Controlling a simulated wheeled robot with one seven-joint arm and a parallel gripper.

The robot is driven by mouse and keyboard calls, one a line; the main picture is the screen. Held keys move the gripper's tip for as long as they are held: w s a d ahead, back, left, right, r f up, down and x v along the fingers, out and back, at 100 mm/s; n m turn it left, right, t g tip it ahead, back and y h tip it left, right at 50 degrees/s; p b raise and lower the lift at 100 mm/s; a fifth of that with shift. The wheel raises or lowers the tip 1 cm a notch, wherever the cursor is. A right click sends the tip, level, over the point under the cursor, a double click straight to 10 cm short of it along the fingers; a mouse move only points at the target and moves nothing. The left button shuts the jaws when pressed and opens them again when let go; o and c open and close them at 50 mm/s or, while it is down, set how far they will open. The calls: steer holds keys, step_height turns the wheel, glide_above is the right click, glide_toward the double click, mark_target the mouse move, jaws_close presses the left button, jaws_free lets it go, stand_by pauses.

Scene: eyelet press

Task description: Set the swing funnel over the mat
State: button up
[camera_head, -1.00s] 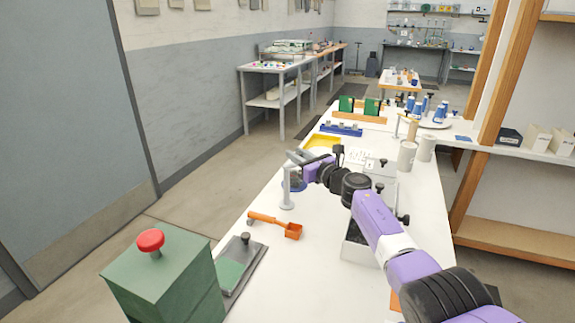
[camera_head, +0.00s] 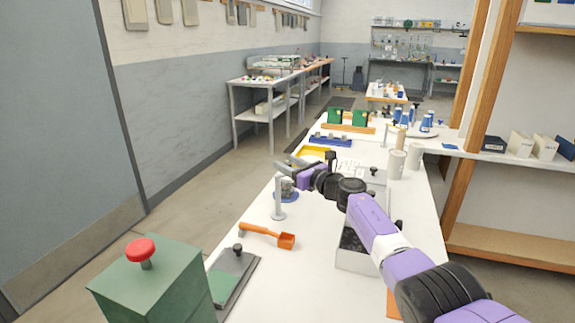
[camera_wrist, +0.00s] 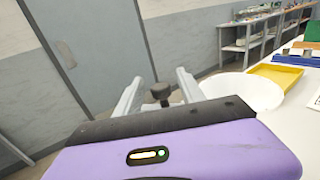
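My gripper (camera_head: 285,170) is at the left edge of the bench, by the top of a grey post (camera_head: 279,203). In the wrist view its two grey fingers (camera_wrist: 160,88) are apart, with a dark knob (camera_wrist: 160,91) between them and gaps on both sides. A white, bowl-like rim, perhaps the swing funnel (camera_wrist: 258,91), shows just right of the fingers. In the head view the funnel is small and partly hidden behind the post and gripper. A round blue mat (camera_head: 291,197) lies on the bench beside the post, partly covered.
A green press box with a red button (camera_head: 141,250) and a dark plate with a green pad (camera_head: 228,276) stand nearer. A yellow tray (camera_head: 312,152) lies behind.

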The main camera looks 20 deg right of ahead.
step_height(320, 180, up, 20)
steer(key=p, duration=0.5)
stand_by(0.3)
